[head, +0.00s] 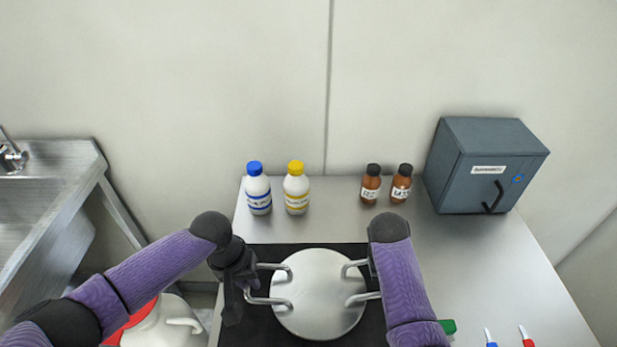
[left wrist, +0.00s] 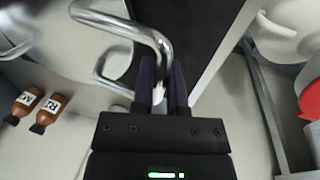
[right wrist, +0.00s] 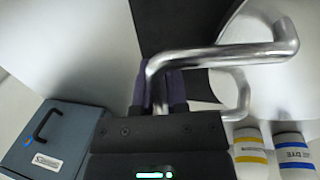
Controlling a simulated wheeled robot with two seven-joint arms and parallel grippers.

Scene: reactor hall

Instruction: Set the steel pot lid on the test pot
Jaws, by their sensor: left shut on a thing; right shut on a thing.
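The steel pot lid (head: 320,295) is a round, shiny disc with a bent bar handle on each side, over a black mat (head: 262,253). My left gripper (head: 248,282) is shut on the lid's left handle; the bar also shows between its fingers in the left wrist view (left wrist: 160,92). My right gripper (head: 377,280) is shut on the right handle, seen close in the right wrist view (right wrist: 160,92). I cannot tell whether the lid rests or hangs. No test pot is clearly identifiable; anything under the lid is hidden.
A white vessel (head: 168,325) with a handle stands lower left, beside something red (head: 137,318). White bottles with blue (head: 258,190) and yellow (head: 296,190) caps, brown bottles (head: 371,186) and a grey box (head: 478,170) line the back. The bench right of my right arm is mostly clear.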

